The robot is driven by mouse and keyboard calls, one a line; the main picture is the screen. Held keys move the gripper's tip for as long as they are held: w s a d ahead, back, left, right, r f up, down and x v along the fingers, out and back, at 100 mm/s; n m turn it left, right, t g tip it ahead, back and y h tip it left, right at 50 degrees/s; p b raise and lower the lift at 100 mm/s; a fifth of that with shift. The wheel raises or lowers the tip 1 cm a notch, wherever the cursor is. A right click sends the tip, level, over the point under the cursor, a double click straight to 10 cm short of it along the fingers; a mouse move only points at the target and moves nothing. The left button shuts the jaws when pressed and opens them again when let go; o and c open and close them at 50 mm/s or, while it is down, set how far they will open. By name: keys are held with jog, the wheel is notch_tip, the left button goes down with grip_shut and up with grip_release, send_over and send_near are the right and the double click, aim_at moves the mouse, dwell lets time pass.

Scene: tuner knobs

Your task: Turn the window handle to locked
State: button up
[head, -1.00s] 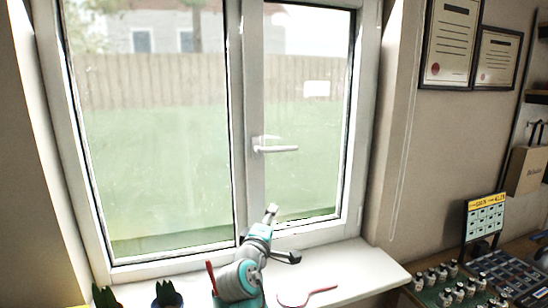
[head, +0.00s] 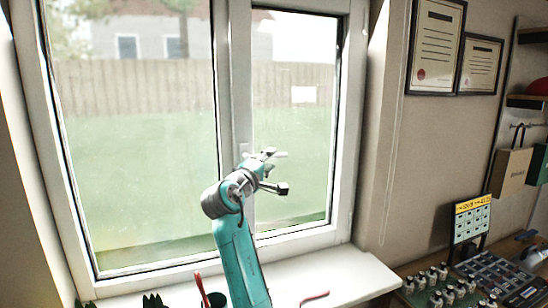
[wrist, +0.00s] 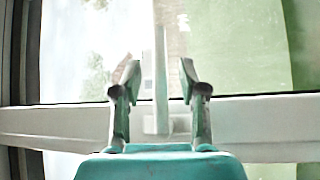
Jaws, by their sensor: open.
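The white window handle (head: 279,154) sits on the upright window post, its lever pointing sideways to the right in the head view. My gripper (head: 277,172) is up at the handle. In the wrist view my gripper (wrist: 160,70) is open, one finger on each side of the lever, with a gap visible on both sides.
The white sill (head: 345,272) runs below the window, with a red-handled item (head: 314,298) and dark green plants (head: 152,301) on it. A desk at the right holds several small bottles (head: 430,278) and a yellow-topped calendar (head: 471,220). Glass panes flank the post.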

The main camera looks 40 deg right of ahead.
aim_at(274, 156)
jog(key=shift+x, duration=2.05)
grip_shut()
